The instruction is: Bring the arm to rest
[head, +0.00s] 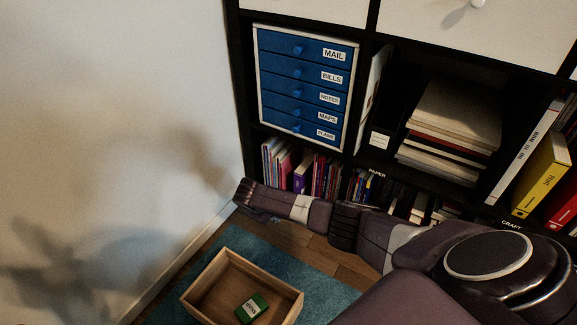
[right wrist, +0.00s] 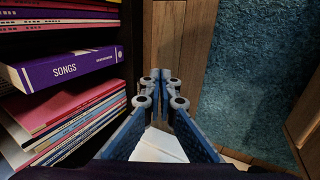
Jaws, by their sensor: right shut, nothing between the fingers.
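My right arm (head: 378,238) reaches in from the right, low across the front of the shelf, and ends near the wall corner. My right gripper (head: 262,216) is at its far end, mostly hidden behind the wrist. In the right wrist view the blue fingers (right wrist: 160,74) meet at their tips, shut with nothing held. They are over the wooden floor (right wrist: 180,38), between the bottom shelf row and the rug. My left gripper is not in view.
Bottom-row books and magazines (head: 310,172) stand close to my right gripper. A purple SONGS book (right wrist: 75,68) lies left of the fingers. A blue drawer unit (head: 300,86) is above. A wooden box (head: 222,262) holding a green item (head: 251,307) is on the blue rug (head: 325,290).

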